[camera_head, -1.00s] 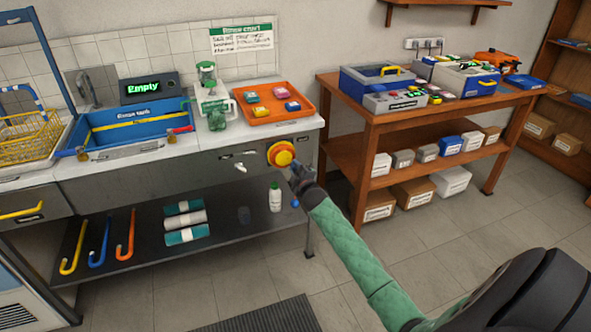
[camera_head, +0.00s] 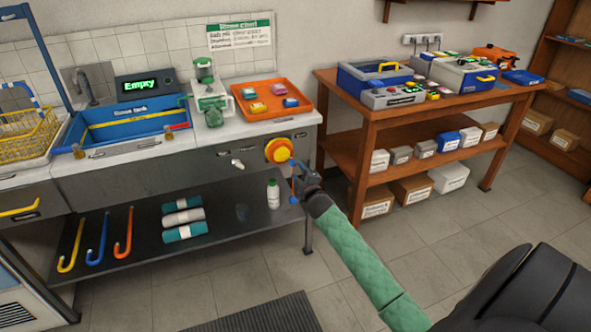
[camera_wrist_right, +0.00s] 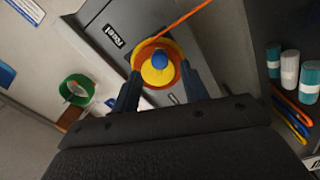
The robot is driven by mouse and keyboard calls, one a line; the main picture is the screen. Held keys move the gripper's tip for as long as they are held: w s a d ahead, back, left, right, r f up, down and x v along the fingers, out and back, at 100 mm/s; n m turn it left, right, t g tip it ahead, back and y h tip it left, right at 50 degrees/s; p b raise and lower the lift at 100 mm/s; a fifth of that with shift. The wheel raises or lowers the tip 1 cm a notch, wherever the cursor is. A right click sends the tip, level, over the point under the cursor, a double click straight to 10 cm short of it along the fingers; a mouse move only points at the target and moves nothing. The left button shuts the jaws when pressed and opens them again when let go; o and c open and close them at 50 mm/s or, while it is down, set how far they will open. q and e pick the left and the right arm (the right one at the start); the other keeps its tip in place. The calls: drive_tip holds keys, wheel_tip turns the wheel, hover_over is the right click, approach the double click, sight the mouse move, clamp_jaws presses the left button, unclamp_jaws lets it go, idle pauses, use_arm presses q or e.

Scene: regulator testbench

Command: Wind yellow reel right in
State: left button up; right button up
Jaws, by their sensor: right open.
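The yellow reel (camera_head: 278,149) with an orange rim is mounted on the grey front under the right end of the counter. A thin orange cord hangs from it, with a blue ball (camera_head: 293,199) at its lower end. My right gripper (camera_head: 294,163) is open just in front and to the right of the reel. In the right wrist view, the reel (camera_wrist_right: 150,76) shows between the two blue fingers (camera_wrist_right: 161,68), with a blue knob (camera_wrist_right: 160,59) at its middle. I cannot tell whether the fingers touch it. My left gripper is out of view.
A tap (camera_head: 238,163) juts out left of the reel. An orange tray (camera_head: 271,114) lies on the counter above. A white bottle (camera_head: 273,196) stands on the lower shelf. A wooden table (camera_head: 372,113) stands to the right, with free floor in front.

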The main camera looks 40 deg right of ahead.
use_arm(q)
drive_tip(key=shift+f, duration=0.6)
use_arm(e)
drive_tip(key=v, duration=0.2)
drive_tip(key=shift+s, duration=0.25)
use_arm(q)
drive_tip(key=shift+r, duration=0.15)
